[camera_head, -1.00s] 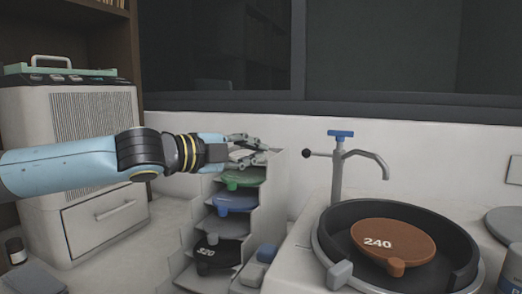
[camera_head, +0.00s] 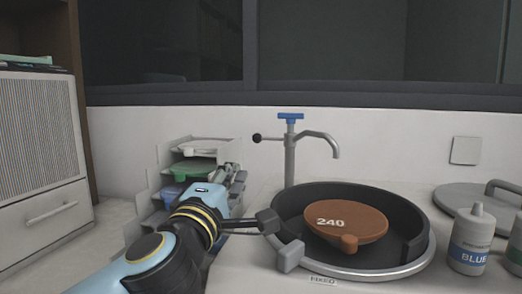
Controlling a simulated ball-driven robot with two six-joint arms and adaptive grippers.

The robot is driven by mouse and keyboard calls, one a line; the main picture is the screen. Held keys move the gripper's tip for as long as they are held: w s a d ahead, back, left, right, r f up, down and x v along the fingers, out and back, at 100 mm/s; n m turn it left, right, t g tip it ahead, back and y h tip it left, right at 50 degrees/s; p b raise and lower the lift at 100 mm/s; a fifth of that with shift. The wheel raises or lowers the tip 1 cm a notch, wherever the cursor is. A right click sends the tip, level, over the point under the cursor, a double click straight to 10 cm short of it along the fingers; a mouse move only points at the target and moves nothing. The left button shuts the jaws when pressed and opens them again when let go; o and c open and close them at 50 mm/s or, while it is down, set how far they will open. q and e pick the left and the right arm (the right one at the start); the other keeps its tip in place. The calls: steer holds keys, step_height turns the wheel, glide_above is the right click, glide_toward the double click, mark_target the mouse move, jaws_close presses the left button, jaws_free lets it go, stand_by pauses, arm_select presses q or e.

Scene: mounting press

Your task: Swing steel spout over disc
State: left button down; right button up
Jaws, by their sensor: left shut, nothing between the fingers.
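The steel spout (camera_head: 318,136) curves to the right from the top of an upright post with a blue cap (camera_head: 291,116). Its tip points down and shows above the back rim of the bowl in the picture; I cannot tell its exact depth. The brown disc (camera_head: 362,224), marked 240, lies in the black round bowl (camera_head: 414,216). My left gripper (camera_head: 238,178) is shut and empty, left of the post and in front of the disc rack. My right gripper is not in view.
A stepped rack (camera_head: 150,187) with coloured discs stands behind my left arm. A black ball knob (camera_head: 257,138) sticks out left of the post. A light grey block (camera_head: 291,256) sits at the bowl's front-left rim. A labelled bottle (camera_head: 469,243) and round lid (camera_head: 450,195) are at right.

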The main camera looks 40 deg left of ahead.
mark_target(255, 141)
arm_select(q)
steer(key=p+x, duration=0.1)
steer(key=x, duration=1.2)
steer(key=shift+w+a+p, duration=0.2)
steer(key=shift+p, duration=0.1)
steer(key=shift+r, duration=0.1)
steer(key=shift+w+a+r+p, duration=0.35)
steer(key=shift+w+a+p, duration=0.2)
steer(key=shift+p, duration=0.45)
steer(key=shift+d+f, duration=0.1)
steer(key=shift+d, duration=0.05)
